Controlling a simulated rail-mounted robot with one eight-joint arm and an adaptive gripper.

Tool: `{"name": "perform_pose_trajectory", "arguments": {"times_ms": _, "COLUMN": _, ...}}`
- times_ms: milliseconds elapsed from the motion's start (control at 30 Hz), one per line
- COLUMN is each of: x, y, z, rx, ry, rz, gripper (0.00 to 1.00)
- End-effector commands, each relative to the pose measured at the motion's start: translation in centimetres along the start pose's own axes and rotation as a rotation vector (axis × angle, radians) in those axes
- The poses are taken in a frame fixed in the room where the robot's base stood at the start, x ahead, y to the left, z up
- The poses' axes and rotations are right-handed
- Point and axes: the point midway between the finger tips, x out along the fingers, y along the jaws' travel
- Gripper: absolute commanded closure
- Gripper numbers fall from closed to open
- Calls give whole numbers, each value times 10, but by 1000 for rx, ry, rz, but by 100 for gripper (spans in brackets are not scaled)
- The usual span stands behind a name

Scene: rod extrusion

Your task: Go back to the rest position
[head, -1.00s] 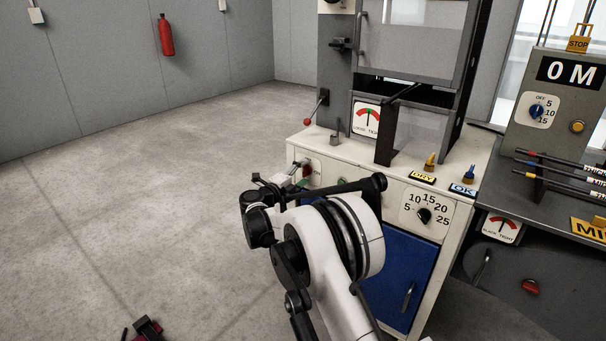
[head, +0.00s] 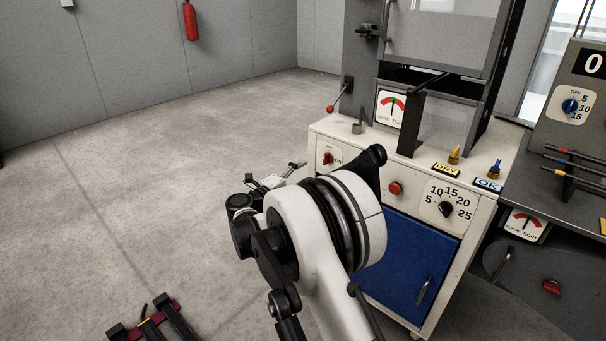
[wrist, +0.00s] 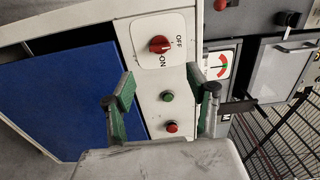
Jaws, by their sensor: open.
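My gripper (wrist: 165,105) is open and empty in the wrist view, its two green-padded fingers apart. Behind the fingers is the machine's front panel, with a red on/off knob (wrist: 159,44), a green button (wrist: 167,96) and a red button (wrist: 171,127). In the head view my arm rises from the bottom middle, and my gripper (head: 277,178) is partly hidden behind it, left of the machine cabinet (head: 413,183). The red knob (head: 327,158) and red button (head: 395,188) show there on the cabinet front. The gripper appears apart from the panel.
A blue cabinet door (head: 405,258) with a handle is right of my arm. A grey bench (head: 535,200) with rods stands at the right. A dark-and-red object (head: 155,320) lies on the floor at the bottom left. The floor (head: 130,170) to the left is clear.

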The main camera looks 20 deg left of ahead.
Motion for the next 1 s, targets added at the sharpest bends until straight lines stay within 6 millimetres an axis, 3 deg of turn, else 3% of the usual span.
{"name": "perform_pose_trajectory", "arguments": {"times_ms": 333, "x": 0, "y": -1, "z": 0, "rx": 0, "ry": 0, "rz": 0, "gripper": 48}}
{"name": "perform_pose_trajectory", "arguments": {"times_ms": 467, "x": 8, "y": -16, "z": -4, "rx": -7, "ry": -14, "rz": -17, "gripper": 48}}
{"name": "perform_pose_trajectory", "arguments": {"times_ms": 567, "x": 24, "y": -48, "z": -12, "rx": -24, "ry": -43, "rz": -55, "gripper": 48}}
{"name": "perform_pose_trajectory", "arguments": {"times_ms": 800, "x": 64, "y": -153, "z": -45, "rx": -114, "ry": -162, "rz": -181, "gripper": 48}}
{"name": "perform_pose_trajectory", "arguments": {"times_ms": 1000, "x": 83, "y": -226, "z": -81, "rx": -220, "ry": -263, "rz": -267, "gripper": 48}}
